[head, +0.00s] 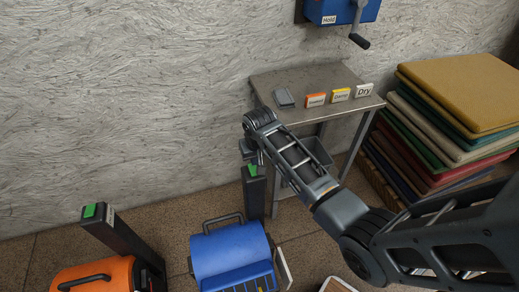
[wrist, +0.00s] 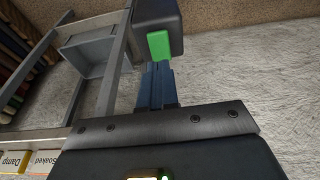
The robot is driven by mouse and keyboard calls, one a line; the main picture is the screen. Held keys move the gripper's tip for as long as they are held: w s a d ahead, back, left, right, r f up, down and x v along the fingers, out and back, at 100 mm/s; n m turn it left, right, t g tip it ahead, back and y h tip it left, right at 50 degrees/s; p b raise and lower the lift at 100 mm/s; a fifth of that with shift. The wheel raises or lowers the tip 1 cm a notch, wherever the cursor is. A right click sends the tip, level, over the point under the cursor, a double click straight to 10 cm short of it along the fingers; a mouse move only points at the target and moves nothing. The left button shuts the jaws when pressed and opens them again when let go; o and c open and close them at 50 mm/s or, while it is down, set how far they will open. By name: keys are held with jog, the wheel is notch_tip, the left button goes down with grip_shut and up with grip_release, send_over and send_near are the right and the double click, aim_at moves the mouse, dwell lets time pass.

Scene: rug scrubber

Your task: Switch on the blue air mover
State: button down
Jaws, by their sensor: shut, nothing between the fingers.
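The blue air mover (head: 230,252) stands on the floor at the lower middle of the head view. A dark post rises at its back, with a green switch (head: 253,170) on top. The switch also shows in the wrist view (wrist: 159,44) on the dark post head (wrist: 168,16). My gripper (head: 259,158) is shut and empty, right by the post top. In the wrist view my shut fingertips (wrist: 158,72) point at the lower edge of the green switch. Whether they touch it I cannot tell.
An orange air mover (head: 95,275) with its own green switch (head: 90,211) stands at left. A metal table (head: 300,82) with labelled tags, a grey bin (head: 318,152) below it, and a stack of folded rugs (head: 450,110) are behind and right. A blue crank box (head: 340,12) hangs on the wall.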

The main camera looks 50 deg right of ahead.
jog(key=s+a+v, duration=0.1)
jog(key=v, duration=0.7)
jog(key=shift+s+f, duration=0.25)
jog(key=s+a+f+n+t, duration=0.1)
jog(key=s+a+f+t, duration=0.15)
jog(key=s+a, duration=0.5)
jog(key=s+a+f+n+t, duration=0.1)
jog(key=s+a+f+t, duration=0.3)
jog(key=a, duration=0.6)
jog(key=s+a+r+n+t+y+b, duration=0.1)
jog(key=s+r+n+t, duration=0.3)
jog(key=s+r, duration=1.6)
notch_tip(320, 180, up, 3)
jog(key=shift+s+a+f+n+t+y, duration=0.25)
jog(key=shift+a+n+t, duration=0.2)
jog(key=shift+t, duration=0.6)
